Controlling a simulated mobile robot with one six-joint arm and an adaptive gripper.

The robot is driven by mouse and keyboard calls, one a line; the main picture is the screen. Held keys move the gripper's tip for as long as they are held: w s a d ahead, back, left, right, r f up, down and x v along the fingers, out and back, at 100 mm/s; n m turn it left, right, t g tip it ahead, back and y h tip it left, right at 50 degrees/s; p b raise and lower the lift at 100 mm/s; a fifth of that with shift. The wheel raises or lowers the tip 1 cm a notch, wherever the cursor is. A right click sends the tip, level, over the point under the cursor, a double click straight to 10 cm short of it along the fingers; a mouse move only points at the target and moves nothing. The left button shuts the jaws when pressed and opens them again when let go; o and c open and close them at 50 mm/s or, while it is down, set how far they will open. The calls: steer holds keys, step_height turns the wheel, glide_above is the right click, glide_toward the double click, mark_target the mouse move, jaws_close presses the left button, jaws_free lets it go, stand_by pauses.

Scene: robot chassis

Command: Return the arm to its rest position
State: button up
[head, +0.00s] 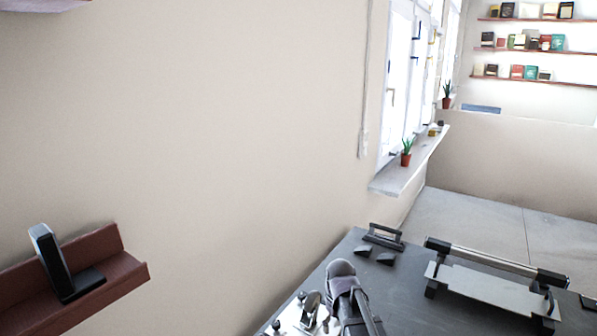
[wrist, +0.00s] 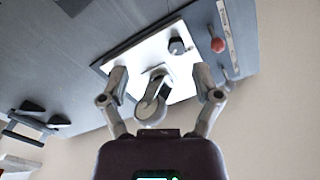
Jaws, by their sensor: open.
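My gripper (wrist: 161,82) is in the wrist view with its two fingers spread apart and nothing between them. Beyond the fingers is the dark grey chassis top (wrist: 60,40) with a white plate (wrist: 130,62) on it. A rounded grey-white part of my arm stands on the plate. In the head view my arm shows at the bottom centre, over the grey chassis top (head: 322,275). I cannot make out the gripper's fingers there.
A bar on brackets (head: 490,260) and a black handle (head: 384,236) stand on the chassis. A red knob (wrist: 217,45) shows in the wrist view. A wall shelf (head: 115,277) holds a black device (head: 52,262) at left. A windowsill (head: 410,170) bears potted plants (head: 406,152).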

steer(key=s+d+f+m+b, duration=0.2)
steer(key=s, duration=0.1)
steer(key=s+d+f+m+b, duration=0.2)
steer(key=s+f, duration=0.1)
steer(key=s, duration=0.1)
steer(key=s+d+f+m+b, duration=0.1)
steer(key=s+d+f+b, duration=0.1)
steer(key=s, duration=0.1)
steer(key=shift+s+d+f+m, duration=0.1)
steer(key=shift+s+f+m, duration=0.1)
steer(key=shift+s+m, duration=0.2)
steer(key=shift+w, duration=0.1)
stand_by(1.5)
